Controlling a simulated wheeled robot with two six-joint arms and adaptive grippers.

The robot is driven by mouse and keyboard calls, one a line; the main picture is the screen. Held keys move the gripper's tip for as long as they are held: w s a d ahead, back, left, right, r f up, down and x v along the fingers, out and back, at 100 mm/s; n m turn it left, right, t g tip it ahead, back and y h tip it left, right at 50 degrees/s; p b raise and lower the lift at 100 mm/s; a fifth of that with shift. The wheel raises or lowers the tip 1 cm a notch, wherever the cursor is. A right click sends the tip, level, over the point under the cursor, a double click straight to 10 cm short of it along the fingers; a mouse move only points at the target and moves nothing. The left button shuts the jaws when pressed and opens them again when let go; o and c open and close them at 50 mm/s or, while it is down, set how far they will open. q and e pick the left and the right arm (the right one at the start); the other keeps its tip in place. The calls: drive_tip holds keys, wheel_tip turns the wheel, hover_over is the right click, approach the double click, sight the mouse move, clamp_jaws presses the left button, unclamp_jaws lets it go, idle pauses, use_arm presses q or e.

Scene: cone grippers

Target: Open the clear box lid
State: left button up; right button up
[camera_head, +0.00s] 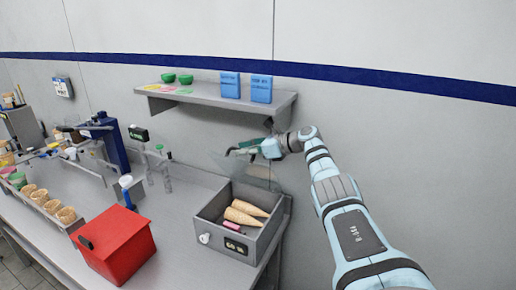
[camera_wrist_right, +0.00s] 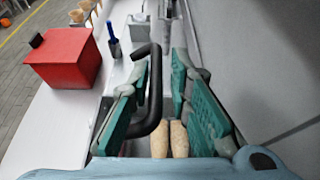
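The grey box (camera_head: 265,248) stands on the bench, its top uncovered, with cones (camera_head: 243,214) and a small pink item inside. A clear lid panel (camera_head: 240,170) shows faintly above its back edge, raised and tilted. My right gripper (camera_head: 243,150) is up at the lid's top, below the wall shelf. In the right wrist view its green fingers (camera_wrist_right: 155,95) are apart, with a black bent handle (camera_wrist_right: 154,100) between them, nearer the left finger. I cannot tell if they touch. The cones also show below the fingers (camera_wrist_right: 169,140). My left gripper is not in view.
A red box (camera_head: 115,247) stands left of the grey box. A wall shelf (camera_head: 205,92) with blue boxes and green bowls is just above my right gripper. A blue device (camera_head: 113,143) and a tray of cones (camera_head: 45,212) are further left.

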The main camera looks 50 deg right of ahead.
drive_tip(key=v, duration=1)
drive_tip(key=shift+s+r, duration=0.2)
drive_tip(key=shift+s, duration=0.1)
drive_tip(key=shift+s, duration=0.1)
